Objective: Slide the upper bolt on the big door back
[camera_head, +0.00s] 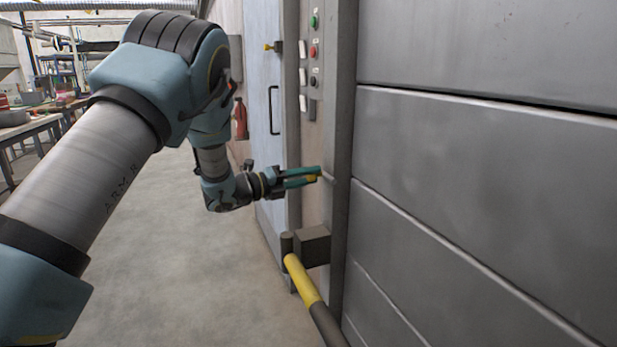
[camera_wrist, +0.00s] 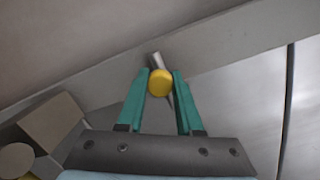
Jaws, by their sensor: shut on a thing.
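My gripper (camera_head: 317,174) reaches out to the post at the left edge of the big grey panelled door (camera_head: 480,170). Its green fingers are shut on a round yellow knob (camera_head: 312,178). In the wrist view the yellow knob (camera_wrist: 160,82) sits between the fingertips, with a short grey metal rod (camera_wrist: 157,60) behind it. I take this to be the upper bolt's handle. The rest of the bolt is hidden by the knob and fingers, so I cannot tell how far it is slid.
A button panel (camera_head: 313,50) is above. A pale blue door (camera_head: 263,120) with a black handle stands behind. The floor (camera_head: 180,260) at left is clear.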

